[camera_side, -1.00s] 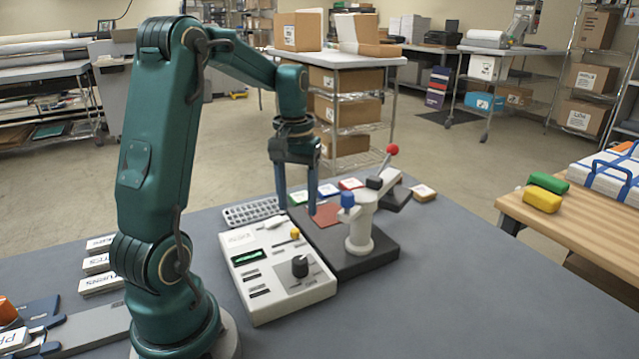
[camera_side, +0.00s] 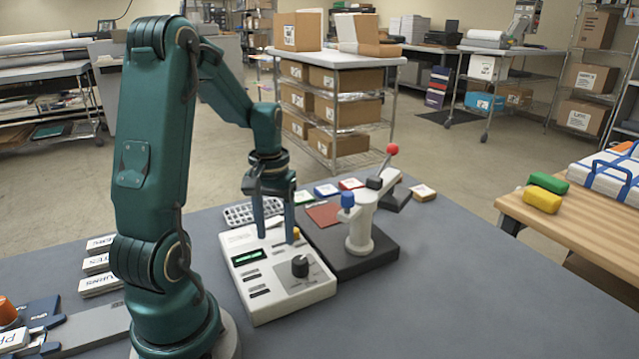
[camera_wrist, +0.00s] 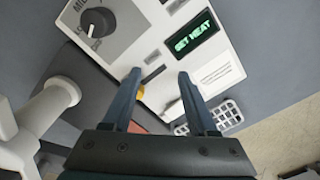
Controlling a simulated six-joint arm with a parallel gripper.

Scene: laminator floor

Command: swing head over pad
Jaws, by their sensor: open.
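The white press head (camera_side: 366,201) sits on a white column (camera_side: 360,238) on a dark base (camera_side: 378,262), with a blue knob (camera_side: 347,201) on its near-left end and a red-ball lever (camera_side: 392,149) at the far right. The flat red pad (camera_side: 322,214) lies on the base, left of the column; the head is not over most of it. My gripper (camera_side: 276,238) is open and empty above the white control box (camera_side: 275,280), left of the pad and head. In the wrist view, my gripper (camera_wrist: 160,74) spans above the box, and a white press part (camera_wrist: 45,108) shows at left.
The control box has a green display (camera_wrist: 194,36) reading "SET HEAT", a black dial (camera_side: 299,265) and a yellow lever (camera_side: 295,233). A perforated grey tray (camera_side: 252,213) lies behind it. Labelled blocks (camera_side: 327,190) line the back. The table's right front is clear.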

